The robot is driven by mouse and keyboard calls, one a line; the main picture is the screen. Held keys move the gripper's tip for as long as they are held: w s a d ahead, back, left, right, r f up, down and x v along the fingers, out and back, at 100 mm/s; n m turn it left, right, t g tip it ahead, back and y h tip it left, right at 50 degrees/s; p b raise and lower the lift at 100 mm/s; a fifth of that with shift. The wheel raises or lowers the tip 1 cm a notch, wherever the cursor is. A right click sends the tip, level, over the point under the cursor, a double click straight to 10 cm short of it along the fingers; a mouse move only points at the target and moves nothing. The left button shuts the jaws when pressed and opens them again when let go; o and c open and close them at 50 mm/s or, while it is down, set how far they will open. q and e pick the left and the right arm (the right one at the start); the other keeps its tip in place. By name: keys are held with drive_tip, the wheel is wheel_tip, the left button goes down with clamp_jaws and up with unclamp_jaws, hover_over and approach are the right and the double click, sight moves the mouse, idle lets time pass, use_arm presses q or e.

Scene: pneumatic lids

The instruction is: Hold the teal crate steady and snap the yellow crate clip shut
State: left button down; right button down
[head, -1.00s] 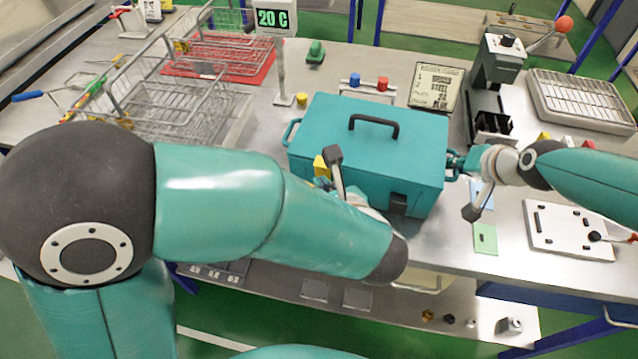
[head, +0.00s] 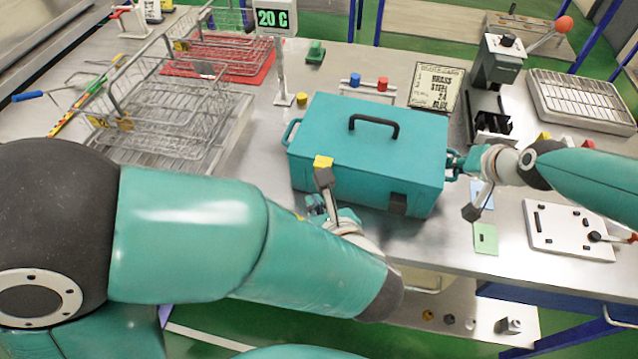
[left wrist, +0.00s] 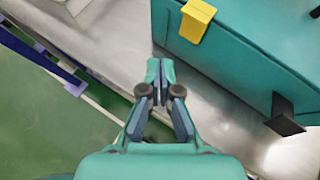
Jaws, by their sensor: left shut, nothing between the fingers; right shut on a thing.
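The teal crate (head: 350,135) stands on the steel bench with its lid on and a black handle on top. The yellow clip (head: 323,162) is at the upper front edge, toward the left; its lower part is hidden behind my left wrist in the head view. It also shows in the left wrist view (left wrist: 197,18), at the crate's edge; I cannot tell whether it is fastened. My left gripper (left wrist: 160,72) is shut and empty, in front of the crate and apart from the clip. My right gripper (head: 455,162) is shut on the crate's right side handle.
A dark latch (head: 398,204) is on the crate's front right. Wire baskets (head: 160,120) stand at left. A button stand (head: 368,88) and a sign (head: 436,87) are behind the crate. A white plate (head: 567,230) lies at right. The bench's front edge is close.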

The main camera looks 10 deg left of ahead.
drive_tip(key=c, duration=1.1)
unclamp_jaws()
drive_tip(key=shift+c, duration=0.2)
use_arm(q)
wheel_tip(320, 180, up, 10)
drive_tip(key=shift+f, duration=0.15)
use_arm(e)
drive_tip(key=v, duration=1.2)
